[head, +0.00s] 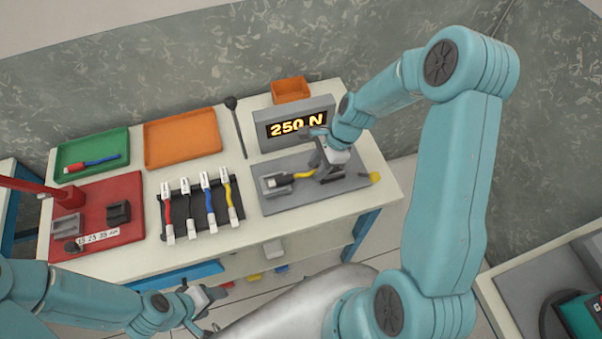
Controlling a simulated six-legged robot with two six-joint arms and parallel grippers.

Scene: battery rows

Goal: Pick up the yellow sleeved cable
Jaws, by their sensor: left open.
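A yellow sleeved cable (229,195) with pale ends lies at the right end of a black rack (220,211), beside blue, black and red sleeved ones. Another yellow sleeved cable (304,175) lies across the grey test fixture (290,203), its dark end in the left block. My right gripper (327,168) is over the right end of that cable at the fixture; its jaws are too small and covered to read. My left gripper (218,308) is open and empty in front of the bench's front edge, below the rack and apart from both yellow cables.
A display (294,124) reading 250 N stands behind the fixture. A green tray (92,153) holds a blue cable with a red end; the orange tray (182,138) is empty. A red base with grey blocks (128,239) is at left. A small orange bin (290,89) stands at the back.

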